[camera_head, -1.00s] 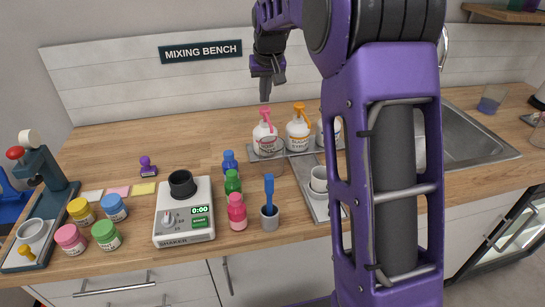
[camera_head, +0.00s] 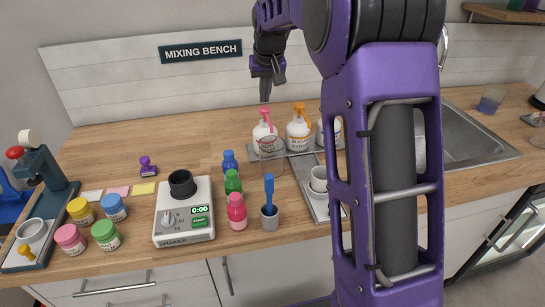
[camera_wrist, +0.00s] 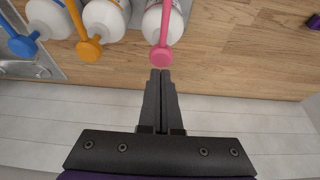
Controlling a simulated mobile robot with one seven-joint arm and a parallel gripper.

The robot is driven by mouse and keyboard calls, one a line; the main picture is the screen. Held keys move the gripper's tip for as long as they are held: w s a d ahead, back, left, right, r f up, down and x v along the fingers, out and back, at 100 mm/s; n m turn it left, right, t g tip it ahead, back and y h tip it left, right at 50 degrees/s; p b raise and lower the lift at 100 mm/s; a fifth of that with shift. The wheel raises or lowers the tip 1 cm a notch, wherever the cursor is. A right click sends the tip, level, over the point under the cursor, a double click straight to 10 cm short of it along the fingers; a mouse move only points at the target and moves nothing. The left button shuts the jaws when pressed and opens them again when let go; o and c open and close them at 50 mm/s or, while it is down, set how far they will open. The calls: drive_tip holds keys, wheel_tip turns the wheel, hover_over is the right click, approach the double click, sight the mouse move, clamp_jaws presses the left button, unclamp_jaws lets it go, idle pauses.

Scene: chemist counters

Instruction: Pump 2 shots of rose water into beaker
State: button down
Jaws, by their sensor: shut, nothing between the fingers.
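The white bottle with a pink pump (camera_head: 264,137) stands at the left end of a grey tray; its label is too small to read surely. A clear glass beaker (camera_head: 270,157) stands just in front of it, faint against the bench. My gripper (camera_head: 265,97) is shut and empty, pointing down just above the pink pump head. In the wrist view the closed fingertips (camera_wrist: 160,73) appear right beside the pink pump head (camera_wrist: 162,57); whether they touch cannot be told.
A bottle with an orange pump (camera_head: 298,133) stands to the right, and a blue-pump bottle (camera_wrist: 40,30) beyond it. A shaker (camera_head: 184,212), small coloured bottles and jars stand at left. Bench behind the shaker is mostly clear.

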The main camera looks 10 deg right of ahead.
sight(265, 107)
drive_tip(key=shift+f+b, duration=0.9)
drive_tip(key=shift+f, duration=0.7)
drive_tip(key=shift+r, duration=0.2)
drive_tip(key=shift+r+p, duration=1.2)
drive_tip(key=shift+r, duration=0.1)
drive_tip(key=shift+f, duration=0.15)
drive_tip(key=shift+f+b, duration=0.85)
drive_tip(key=shift+f, duration=0.4)
drive_tip(key=shift+r+p, duration=1.1)
drive_tip(key=shift+r, duration=0.3)
drive_tip(key=shift+r, duration=0.15)
